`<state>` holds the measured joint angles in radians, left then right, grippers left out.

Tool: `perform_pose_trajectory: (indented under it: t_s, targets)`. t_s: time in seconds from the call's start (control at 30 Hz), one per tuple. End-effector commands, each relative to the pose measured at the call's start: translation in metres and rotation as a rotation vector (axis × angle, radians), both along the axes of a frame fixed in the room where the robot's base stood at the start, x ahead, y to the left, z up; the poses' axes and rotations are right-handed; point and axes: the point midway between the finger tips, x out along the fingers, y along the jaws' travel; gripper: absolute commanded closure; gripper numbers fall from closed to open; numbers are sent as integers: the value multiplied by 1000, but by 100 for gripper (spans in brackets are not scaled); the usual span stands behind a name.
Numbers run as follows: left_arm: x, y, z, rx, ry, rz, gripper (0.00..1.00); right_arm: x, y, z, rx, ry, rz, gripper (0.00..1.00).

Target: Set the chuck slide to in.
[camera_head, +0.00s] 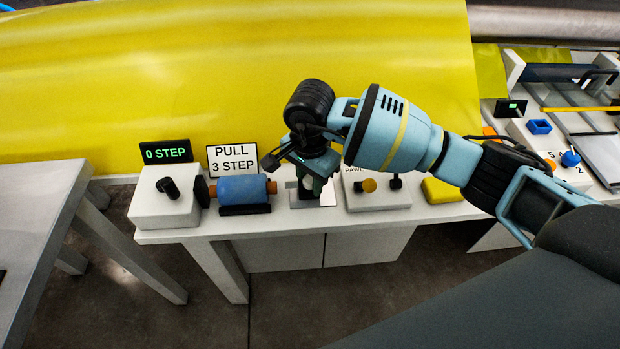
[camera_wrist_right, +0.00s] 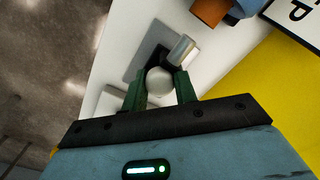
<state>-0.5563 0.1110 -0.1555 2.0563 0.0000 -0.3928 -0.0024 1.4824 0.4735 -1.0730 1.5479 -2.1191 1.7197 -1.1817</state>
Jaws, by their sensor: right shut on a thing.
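My right gripper (camera_head: 310,187) points down at the white bench, just right of the blue roll (camera_head: 240,189). In the right wrist view its green fingers (camera_wrist_right: 160,88) are shut on a pale round knob (camera_wrist_right: 159,78). My left gripper is not in view.
A display reading "0 STEP" (camera_head: 165,153) and a sign reading "PULL 3 STEP" (camera_head: 232,159) stand behind the roll. A white box with a black knob (camera_head: 167,188) is at left. A pawl panel (camera_head: 378,201) and a yellow block (camera_head: 442,190) are at right.

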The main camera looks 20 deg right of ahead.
Motion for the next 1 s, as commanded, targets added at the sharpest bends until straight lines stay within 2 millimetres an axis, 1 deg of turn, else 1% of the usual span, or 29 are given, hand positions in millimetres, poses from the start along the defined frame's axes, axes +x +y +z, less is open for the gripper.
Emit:
perform_pose_trajectory:
  t_s: [0.07, 0.3, 0.4, 0.6, 0.63, 0.7, 0.77, 0.8, 1.0]
  targets:
    - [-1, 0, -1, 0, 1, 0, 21, 1, 4, 0, 1, 0, 1, 100]
    - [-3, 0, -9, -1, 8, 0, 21, 10, 35, -1, 1, 0, 2, 100]
    - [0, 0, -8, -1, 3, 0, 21, 11, 39, -1, 1, 0, 1, 100]
    - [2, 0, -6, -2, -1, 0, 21, 11, 40, 0, 5, -2, 2, 100]
    - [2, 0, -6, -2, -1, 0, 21, 11, 40, 0, 5, -2, 2, 68]
    - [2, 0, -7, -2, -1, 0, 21, 11, 39, 0, 4, -1, 2, 59]
    - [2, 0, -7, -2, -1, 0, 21, 11, 39, 0, 4, -1, 1, 51]
    - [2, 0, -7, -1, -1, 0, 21, 11, 39, 0, 3, -1, 1, 50]
    - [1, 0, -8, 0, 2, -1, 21, 11, 38, 1, 1, 0, 0, 50]
